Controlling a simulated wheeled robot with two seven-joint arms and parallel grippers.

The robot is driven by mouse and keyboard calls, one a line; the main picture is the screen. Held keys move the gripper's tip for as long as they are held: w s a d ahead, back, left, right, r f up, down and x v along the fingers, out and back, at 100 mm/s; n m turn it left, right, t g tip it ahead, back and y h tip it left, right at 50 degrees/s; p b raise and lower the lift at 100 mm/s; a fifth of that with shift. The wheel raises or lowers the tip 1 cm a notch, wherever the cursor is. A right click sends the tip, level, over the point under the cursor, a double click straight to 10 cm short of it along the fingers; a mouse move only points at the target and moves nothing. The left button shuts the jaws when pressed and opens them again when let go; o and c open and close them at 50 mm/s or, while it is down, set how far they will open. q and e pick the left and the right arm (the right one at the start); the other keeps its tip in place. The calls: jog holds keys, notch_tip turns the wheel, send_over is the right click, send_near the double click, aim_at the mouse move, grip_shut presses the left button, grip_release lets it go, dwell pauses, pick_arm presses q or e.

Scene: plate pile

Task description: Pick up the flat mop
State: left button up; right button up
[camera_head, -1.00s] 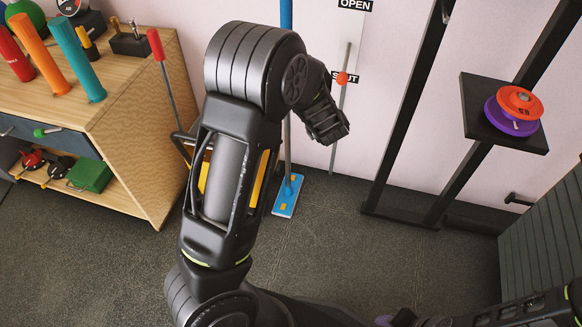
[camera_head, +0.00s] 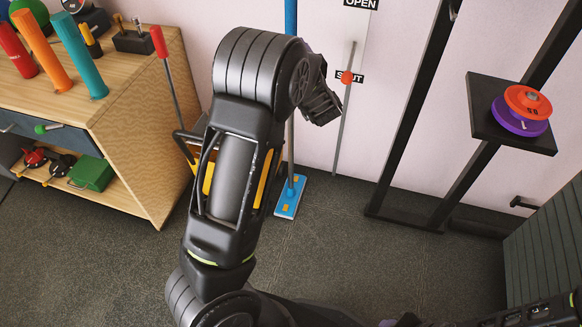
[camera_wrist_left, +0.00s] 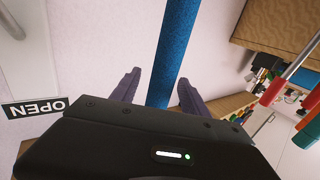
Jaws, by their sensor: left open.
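The flat mop leans upright by the wall, with a blue upper handle (camera_head: 290,16), a grey lower pole and a flat blue head (camera_head: 290,197) on the floor. My left arm hides part of its pole in the head view. In the left wrist view the thick blue handle (camera_wrist_left: 171,52) runs between the two dark fingers of my left gripper (camera_wrist_left: 157,90). The fingers are open, with a gap visible on each side of the handle. In the head view my left gripper's fingers are hidden behind my arm. My right gripper does not show.
A wooden cabinet (camera_head: 135,115) with colored cylinders stands at left, beside a red-handled tool (camera_head: 158,42). A black rack (camera_head: 480,125) holds orange and purple discs at right. The floor between is clear.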

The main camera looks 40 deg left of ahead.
pick_arm(q)
jog(key=shift+x, duration=1.05)
jog(key=shift+c, duration=0.5)
grip_shut()
jog(key=shift+r, duration=0.1)
